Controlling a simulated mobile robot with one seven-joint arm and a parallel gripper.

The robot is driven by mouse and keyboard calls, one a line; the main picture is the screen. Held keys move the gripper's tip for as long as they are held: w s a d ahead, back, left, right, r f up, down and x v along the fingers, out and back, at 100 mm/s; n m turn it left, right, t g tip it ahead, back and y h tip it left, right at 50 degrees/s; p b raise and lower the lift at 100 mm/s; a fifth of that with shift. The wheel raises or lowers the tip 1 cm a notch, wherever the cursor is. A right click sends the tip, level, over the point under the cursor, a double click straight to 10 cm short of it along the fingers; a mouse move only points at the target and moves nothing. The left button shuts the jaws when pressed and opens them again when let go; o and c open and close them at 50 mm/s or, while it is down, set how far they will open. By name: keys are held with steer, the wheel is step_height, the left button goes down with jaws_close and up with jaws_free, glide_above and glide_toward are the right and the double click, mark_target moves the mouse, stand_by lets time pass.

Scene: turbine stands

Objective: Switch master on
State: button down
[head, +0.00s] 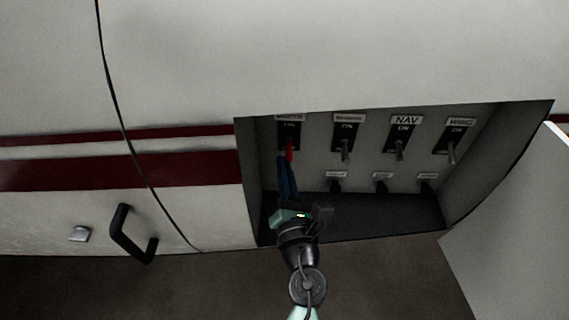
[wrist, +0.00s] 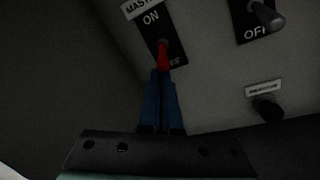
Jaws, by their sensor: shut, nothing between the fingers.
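The master switch (head: 289,149) is a red toggle on a black plate at the left end of the upper row in the recessed panel. In the wrist view the red toggle (wrist: 163,57) sits below the word ON, under a label that starts with MAST. The lower word on its plate is partly hidden. My gripper (head: 285,157) has blue fingers, shut with nothing between them. In the wrist view the fingertips (wrist: 162,72) are at the lower end of the red toggle; I cannot tell whether they touch it.
Other grey toggles stand to the right, including the NAV switch (head: 401,146). A lower row holds small black knobs (head: 335,185). The recess side walls and dark floor (head: 400,217) surround my gripper closely. A black handle (head: 131,236) is on the outer panel at left.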

steer(key=shift+s+r+g+p, duration=0.1)
steer(key=shift+r+g+p, duration=0.2)
steer(key=shift+p, duration=0.55)
